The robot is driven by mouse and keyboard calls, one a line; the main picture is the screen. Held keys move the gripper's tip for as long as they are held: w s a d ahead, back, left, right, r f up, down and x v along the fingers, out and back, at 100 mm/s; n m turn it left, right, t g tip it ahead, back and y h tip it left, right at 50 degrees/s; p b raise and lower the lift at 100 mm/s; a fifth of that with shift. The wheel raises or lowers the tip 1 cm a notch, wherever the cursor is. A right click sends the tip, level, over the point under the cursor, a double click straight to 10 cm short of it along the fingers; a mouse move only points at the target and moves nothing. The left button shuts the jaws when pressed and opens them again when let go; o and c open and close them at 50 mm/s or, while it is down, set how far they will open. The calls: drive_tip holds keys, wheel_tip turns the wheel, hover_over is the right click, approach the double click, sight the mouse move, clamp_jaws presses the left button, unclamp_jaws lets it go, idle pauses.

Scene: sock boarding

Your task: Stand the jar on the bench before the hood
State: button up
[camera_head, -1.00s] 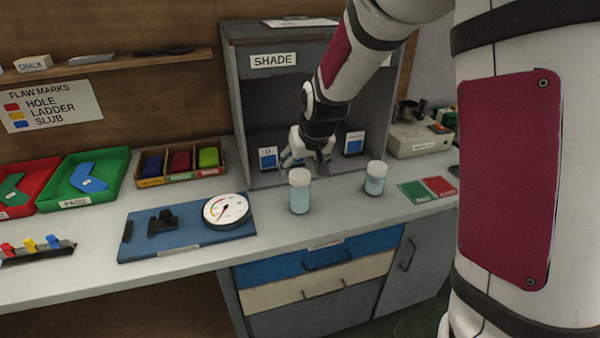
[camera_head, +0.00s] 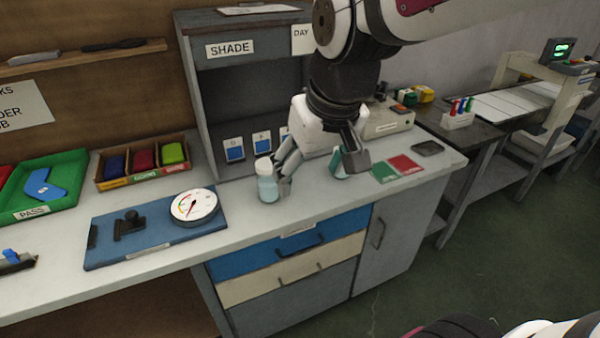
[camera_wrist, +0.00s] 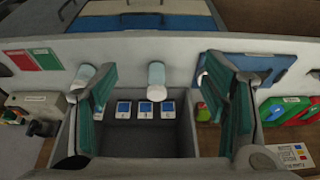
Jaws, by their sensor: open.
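Two jars with pale blue contents and white lids stand upright on the bench (camera_head: 75,285). One jar (camera_head: 268,184) is in front of the hood (camera_head: 195,95), left of my gripper (camera_head: 322,170); in the wrist view this jar (camera_wrist: 156,82) appears between the fingers, farther off. The other jar (camera_wrist: 84,74) is at the left finger in the wrist view, partly covered by it; in the head view my gripper hides most or all of it. My gripper is open and empty, low before the hood. I cannot tell whether a finger touches a jar.
Blue-faced cards (camera_head: 234,150) stand inside the hood. A board with a dial (camera_head: 194,205) lies left of the jars, with bins (camera_head: 143,160) behind. Green and red swatches (camera_head: 395,168) and a grey device (camera_head: 388,120) are right. The bench's front strip is clear.

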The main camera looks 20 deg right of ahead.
drive_tip(key=s+g, duration=0.1)
drive_tip(key=s, duration=1.3)
drive_tip(key=shift+s+f, duration=0.25)
drive_tip(key=shift+s, duration=0.15)
